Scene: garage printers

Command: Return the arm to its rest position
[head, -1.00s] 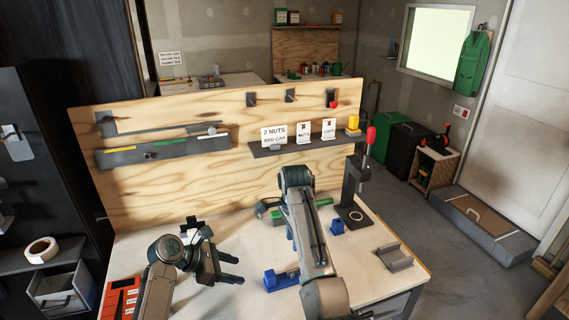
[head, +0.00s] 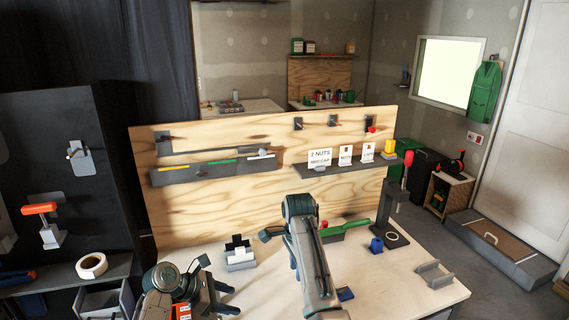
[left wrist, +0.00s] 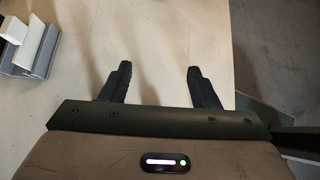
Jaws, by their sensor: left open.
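My left gripper (head: 226,299) is low in the head view, at the near left part of the workbench (head: 395,290). In the left wrist view my left gripper (left wrist: 158,84) is open, with two dark fingers apart and nothing between them. It hangs above the pale bench top near an edge. My right arm (head: 309,250) reaches over the middle of the bench. Its gripper is mostly hidden behind the arm link, so its jaws cannot be made out.
A grey-white holder with a black piece (head: 239,254) stands beyond my left gripper. A tape roll (head: 92,265) lies on the left shelf.

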